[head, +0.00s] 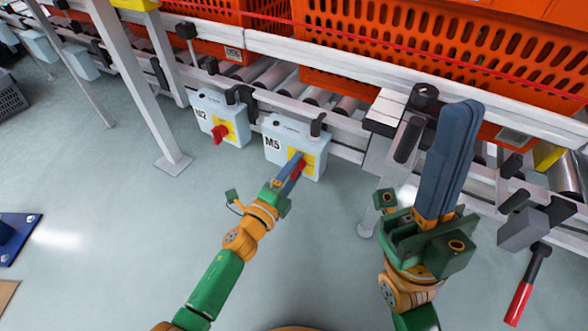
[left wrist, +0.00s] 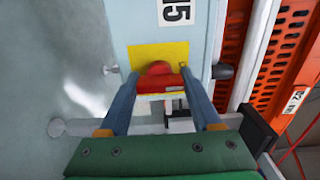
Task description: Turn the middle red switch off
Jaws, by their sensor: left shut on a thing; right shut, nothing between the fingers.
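A red switch (head: 299,168) sits on a yellow plate on the light-blue box marked M5 (head: 285,140). My left gripper (head: 292,172) is at this switch, its blue fingers shut on the switch. In the left wrist view the red switch (left wrist: 160,80) lies between the two fingertips (left wrist: 157,88), in front of the yellow plate (left wrist: 158,54). The switch's lower part is partly hidden. A second red switch (head: 219,133) is on the box marked N2 or M2 (head: 215,112), to the left. My right gripper (head: 458,150) is raised at the right, shut and empty.
Orange totes (head: 400,50) stand on the roller conveyor behind the boxes. A grey leg (head: 135,80) stands left of the boxes. A red-handled lever (head: 520,300) hangs at the lower right. The floor (head: 110,220) in front is mostly clear.

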